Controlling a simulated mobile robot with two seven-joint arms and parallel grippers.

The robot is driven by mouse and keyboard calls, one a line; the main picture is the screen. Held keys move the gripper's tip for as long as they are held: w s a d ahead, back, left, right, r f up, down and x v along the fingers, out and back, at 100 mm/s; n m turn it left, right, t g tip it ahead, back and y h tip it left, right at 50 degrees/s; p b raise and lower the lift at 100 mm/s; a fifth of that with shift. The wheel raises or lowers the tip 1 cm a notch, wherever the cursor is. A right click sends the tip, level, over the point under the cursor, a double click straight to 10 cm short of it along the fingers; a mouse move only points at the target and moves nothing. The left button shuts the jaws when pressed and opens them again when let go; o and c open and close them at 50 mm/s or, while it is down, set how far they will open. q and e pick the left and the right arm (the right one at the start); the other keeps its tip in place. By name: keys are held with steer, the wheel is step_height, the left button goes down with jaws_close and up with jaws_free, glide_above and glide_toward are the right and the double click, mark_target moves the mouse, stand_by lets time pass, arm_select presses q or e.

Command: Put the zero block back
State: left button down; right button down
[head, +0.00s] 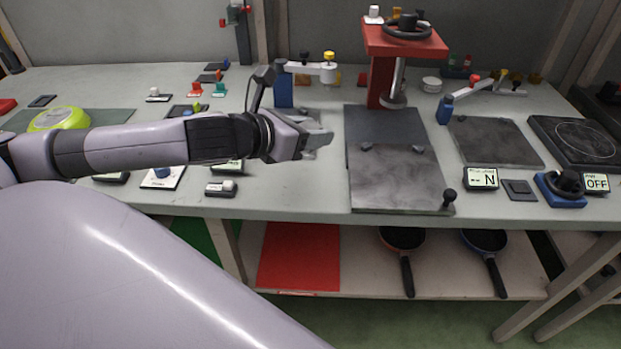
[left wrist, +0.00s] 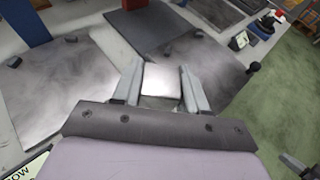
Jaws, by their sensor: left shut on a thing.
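My left gripper (head: 318,138) reaches in from the left in the head view, over the bench just left of the dark press plate (head: 398,180). In the left wrist view its fingers (left wrist: 161,84) are shut on a small pale grey block with a shiny face (left wrist: 160,80), which I take to be the zero block. In the head view I cannot make the block out apart from the fingers. In the left wrist view the block is over the bench area between two dark plates, the left plate (left wrist: 65,90) and the right plate (left wrist: 180,45).
A red press (head: 382,75) stands behind the dark plate, and a blue post (head: 283,90) with an arm stands behind my gripper. A display reading N (head: 481,178) is at the right. Small switches and blocks crowd the left bench. Two pans lie on the lower shelf (head: 360,270).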

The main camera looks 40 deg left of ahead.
arm_select(q)
steer(key=b, duration=0.1)
glide_above(310, 182)
step_height(310, 182, down, 5)
steer(key=shift+r, duration=0.1)
step_height(310, 182, down, 4)
steer(key=shift+f+b, duration=0.1)
steer(key=shift+b, duration=0.5)
steer(key=shift+f, duration=0.1)
steer(key=c, duration=0.6)
jaws_free()
steer(key=shift+f, duration=0.15)
